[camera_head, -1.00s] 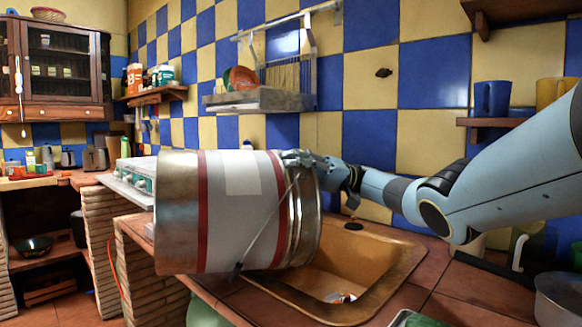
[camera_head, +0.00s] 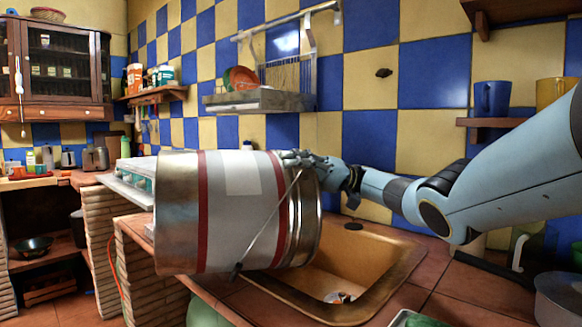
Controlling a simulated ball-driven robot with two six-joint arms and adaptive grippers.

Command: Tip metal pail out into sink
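The metal pail (camera_head: 235,235) is large, silver with red bands and a pale label. It lies on its side in the air, partly above the sink (camera_head: 385,262), and hides the sink's left part. My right gripper (camera_head: 298,160) is at the top of the pail's right end; the fingers look closed around that edge, though the contact is small in view. A small whitish and reddish item (camera_head: 340,297) lies in the sink bowl. The pail's inside is hidden. My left gripper is not in view.
A dish rack (camera_head: 260,100) hangs on the tiled wall behind. A tray with greenish items (camera_head: 140,170) sits on the counter behind the pail. A clear pot (camera_head: 558,298) stands at the right, and a green-filled tray (camera_head: 412,319) at the front edge.

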